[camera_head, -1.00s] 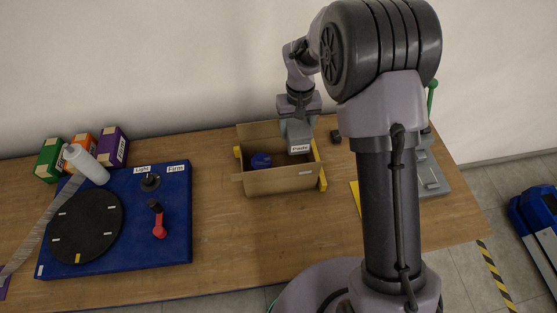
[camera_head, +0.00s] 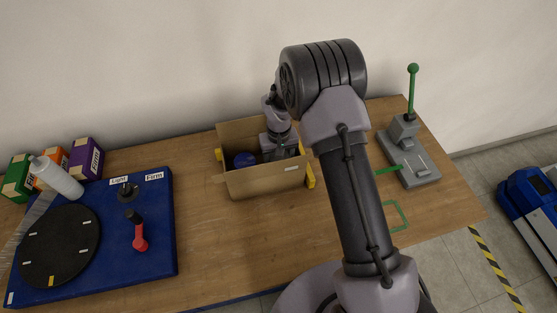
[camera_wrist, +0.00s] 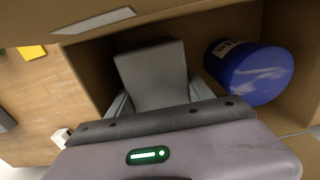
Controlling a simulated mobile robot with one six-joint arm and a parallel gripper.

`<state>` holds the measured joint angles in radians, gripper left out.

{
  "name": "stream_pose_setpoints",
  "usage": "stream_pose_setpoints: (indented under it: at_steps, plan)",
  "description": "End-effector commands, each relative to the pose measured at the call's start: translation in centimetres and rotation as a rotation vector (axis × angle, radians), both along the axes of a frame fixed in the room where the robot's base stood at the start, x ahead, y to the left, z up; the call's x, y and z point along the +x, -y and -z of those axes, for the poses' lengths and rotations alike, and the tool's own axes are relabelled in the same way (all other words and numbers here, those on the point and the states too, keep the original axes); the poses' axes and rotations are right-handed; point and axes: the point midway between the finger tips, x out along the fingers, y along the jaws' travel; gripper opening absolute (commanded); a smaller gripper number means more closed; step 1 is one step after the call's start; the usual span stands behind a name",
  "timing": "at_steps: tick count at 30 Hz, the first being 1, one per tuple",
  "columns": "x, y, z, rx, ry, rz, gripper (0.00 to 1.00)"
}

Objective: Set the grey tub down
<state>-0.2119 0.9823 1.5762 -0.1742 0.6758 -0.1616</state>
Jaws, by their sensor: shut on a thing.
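The grey tub (camera_wrist: 152,75) is between the fingers of my gripper (camera_wrist: 158,92) in the wrist view. My gripper is shut on it and is lowered inside the open cardboard box (camera_head: 262,185). The blue round tub (camera_head: 244,160) lies in the left part of the same box; in the wrist view it shows to the right of the grey tub, with a gap between them. The box wall hides the tub's underside, so I cannot tell whether it touches the box floor.
A blue board (camera_head: 160,250) with a black disc (camera_head: 60,245) and a red lever (camera_head: 139,236) is on the left. A grey press (camera_head: 408,155) with a green handle stands right. Bare table lies in front.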

Motion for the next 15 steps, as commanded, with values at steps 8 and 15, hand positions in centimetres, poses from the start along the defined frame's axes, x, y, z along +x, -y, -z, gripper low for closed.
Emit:
stream_pose_setpoints:
  at_steps: [8, 15]
  plan:
    - [-0.02, 0.0, 0.32, 0.0, -0.001, 0.0, 0.69]
    - [-0.02, 0.01, 0.11, 0.0, -0.001, 0.0, 0.69]
